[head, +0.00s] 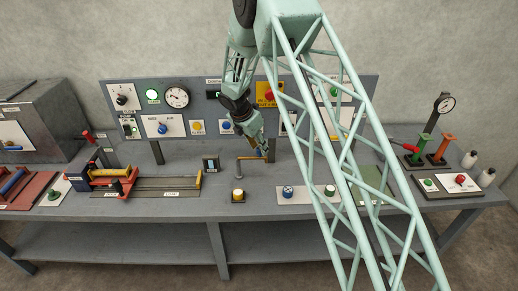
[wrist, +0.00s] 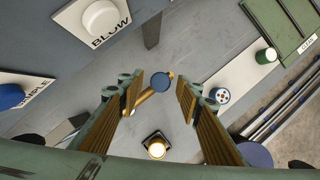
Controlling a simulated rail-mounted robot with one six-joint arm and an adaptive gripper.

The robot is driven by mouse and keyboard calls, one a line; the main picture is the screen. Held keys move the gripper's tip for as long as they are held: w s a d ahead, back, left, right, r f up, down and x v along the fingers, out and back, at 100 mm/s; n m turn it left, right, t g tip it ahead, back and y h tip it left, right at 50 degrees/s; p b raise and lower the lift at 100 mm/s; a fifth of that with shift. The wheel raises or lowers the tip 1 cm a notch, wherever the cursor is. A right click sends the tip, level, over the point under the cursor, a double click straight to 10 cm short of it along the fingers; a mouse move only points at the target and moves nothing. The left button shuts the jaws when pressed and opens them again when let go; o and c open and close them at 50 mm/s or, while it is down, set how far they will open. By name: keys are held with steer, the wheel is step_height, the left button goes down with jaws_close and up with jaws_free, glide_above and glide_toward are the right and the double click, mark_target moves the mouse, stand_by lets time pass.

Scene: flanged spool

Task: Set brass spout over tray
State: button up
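The brass spout (head: 250,158) is a thin bent pipe standing on the bench, its arm reaching left and its free end turned down. In the wrist view the spout (wrist: 143,99) runs diagonally from beside a round blue cap (wrist: 160,82). My gripper (head: 263,147) is low at the right end of the spout. In the wrist view my gripper (wrist: 158,97) is open, with the spout and cap between its two fingers and a gap on both sides. A flat green panel (head: 371,184), which may be the tray, lies to the right, partly behind my arm.
A small block with a yellow knob (head: 238,195) stands in front of the spout. The control panel (head: 205,105) rises behind. A small display (head: 211,164) stands left.

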steer(key=shift+d+f, duration=0.15)
steer(key=shift+f, duration=0.25)
jaws_close()
